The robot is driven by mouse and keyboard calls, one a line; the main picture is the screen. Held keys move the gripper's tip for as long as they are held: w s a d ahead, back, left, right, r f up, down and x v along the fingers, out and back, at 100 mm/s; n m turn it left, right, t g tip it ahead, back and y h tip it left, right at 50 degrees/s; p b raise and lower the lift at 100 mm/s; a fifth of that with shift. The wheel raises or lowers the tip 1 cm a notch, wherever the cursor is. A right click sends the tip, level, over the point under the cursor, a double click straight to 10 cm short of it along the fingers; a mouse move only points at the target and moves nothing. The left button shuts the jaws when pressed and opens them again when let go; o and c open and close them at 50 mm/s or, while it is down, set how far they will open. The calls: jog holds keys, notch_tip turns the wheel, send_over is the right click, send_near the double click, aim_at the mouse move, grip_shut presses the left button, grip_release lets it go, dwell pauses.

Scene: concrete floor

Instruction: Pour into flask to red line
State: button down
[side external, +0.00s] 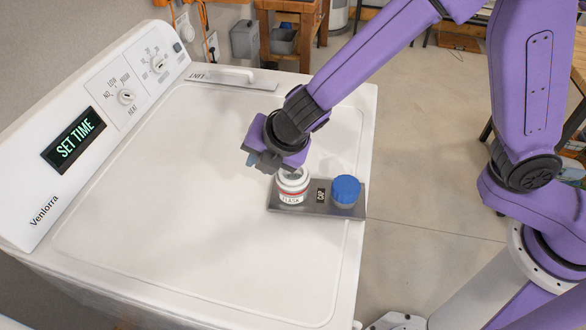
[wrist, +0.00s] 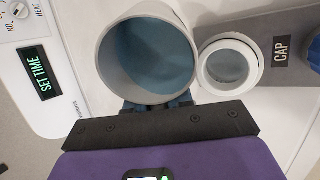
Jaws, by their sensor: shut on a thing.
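My gripper (side external: 268,158) is shut on a pale grey cup (wrist: 103,62). The wrist view looks into the cup's wide mouth and shows a blue-grey inside, probably liquid; its level is unclear. The gripper's fingers (wrist: 155,104) show at the cup's near side. The white flask (side external: 291,187) with a red line and a "FLASK" label stands upright on a grey plate (side external: 318,208). Its round open mouth (wrist: 228,66) is just right of the cup in the wrist view. In the side view my gripper is above and left of the flask, and the cup is mostly hidden.
A blue cap (side external: 345,190) sits on the plate right of the flask, beside a "CAP" label (side external: 320,194). The plate lies near the right edge of a white appliance top (side external: 190,200). The top's left side is clear.

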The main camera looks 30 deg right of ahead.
jog(key=shift+s+r+t, duration=0.35)
jog(key=shift+r+t, duration=0.25)
jog(key=shift+r, duration=0.05)
dwell(0.9)
jog(key=shift+s+d+r+t+y, duration=0.1)
jog(key=shift+r+t+y, duration=0.25)
jog(key=shift+t, duration=0.45)
dwell(1.6)
jog(key=shift+f+t, duration=0.25)
jog(key=shift+t, duration=0.05)
dwell(0.6)
jog(key=shift+r, duration=0.15)
jog(key=shift+f+g, duration=0.2)
jog(key=shift+g, duration=0.8)
jog(key=shift+w+f+g, duration=0.5)
jog(key=shift+f+g, duration=0.2)
jog(key=shift+f, duration=0.1)
jog(key=shift+w+f, duration=0.1)
jog(key=shift+f, duration=0.05)
